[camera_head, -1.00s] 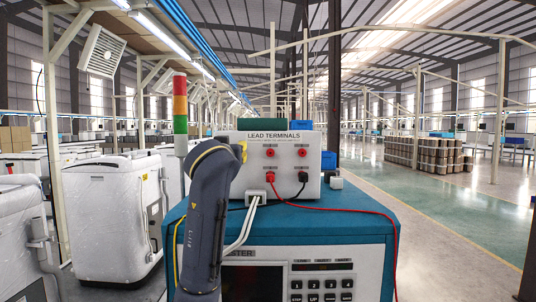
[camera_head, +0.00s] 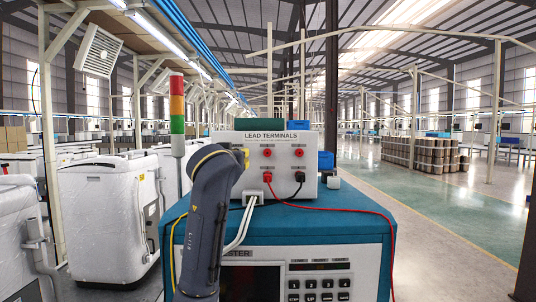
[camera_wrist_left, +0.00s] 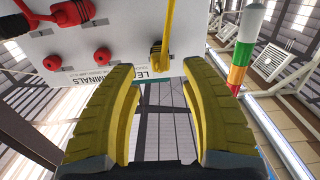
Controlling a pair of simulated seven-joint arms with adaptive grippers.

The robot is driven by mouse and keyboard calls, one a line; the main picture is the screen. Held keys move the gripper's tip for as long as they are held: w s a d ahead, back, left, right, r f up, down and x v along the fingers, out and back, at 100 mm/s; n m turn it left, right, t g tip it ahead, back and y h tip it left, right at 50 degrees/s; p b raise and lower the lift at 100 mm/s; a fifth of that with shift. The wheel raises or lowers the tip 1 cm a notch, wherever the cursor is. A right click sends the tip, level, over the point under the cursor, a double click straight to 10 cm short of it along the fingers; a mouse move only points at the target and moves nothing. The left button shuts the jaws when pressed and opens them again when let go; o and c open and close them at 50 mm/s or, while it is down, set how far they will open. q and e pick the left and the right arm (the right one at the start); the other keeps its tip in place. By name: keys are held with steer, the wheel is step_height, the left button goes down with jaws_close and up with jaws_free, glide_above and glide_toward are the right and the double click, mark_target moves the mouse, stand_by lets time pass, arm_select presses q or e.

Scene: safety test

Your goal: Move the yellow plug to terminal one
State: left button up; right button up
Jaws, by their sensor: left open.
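The yellow plug (camera_wrist_left: 156,58) sits on the white terminal panel (camera_wrist_left: 120,28), its yellow cable trailing to the top of the left wrist view, which shows the panel upside down. My left gripper (camera_wrist_left: 160,68) is open, its two yellow fingers on either side of the plug's line; the plug appears between or just beyond the tips, and I cannot tell the depth. In the head view, the panel (camera_head: 283,182) carries two bare red terminals, upper middle (camera_head: 267,153) and upper right (camera_head: 299,153). My left arm hides the panel's left side and most of the gripper.
A red plug (camera_head: 267,177) and a black plug (camera_head: 299,176) with leads fill the lower row. The panel stands on a teal tester cabinet (camera_head: 345,222). A signal tower (camera_head: 177,105) stands left of the panel. White machines (camera_head: 105,215) stand at left.

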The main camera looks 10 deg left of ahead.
arm_select(q)
steer(key=shift+w+a, duration=0.2)
steer(key=shift+w, duration=0.95)
steer(key=shift+w+a, duration=0.2)
steer(key=shift+w, duration=0.9)
steer(key=shift+w+a, duration=0.2)
steer(key=shift+w, duration=0.95)
steer(key=shift+c, duration=0.3)
jaws_close()
steer(key=shift+s+d, duration=0.15)
steer(key=shift+s, duration=0.8)
steer(key=shift+s+d, duration=0.2)
steer(key=shift+s, duration=0.75)
steer(key=shift+s+d, duration=0.15)
steer(key=shift+s, duration=0.8)
steer(key=shift+s, duration=0.1)
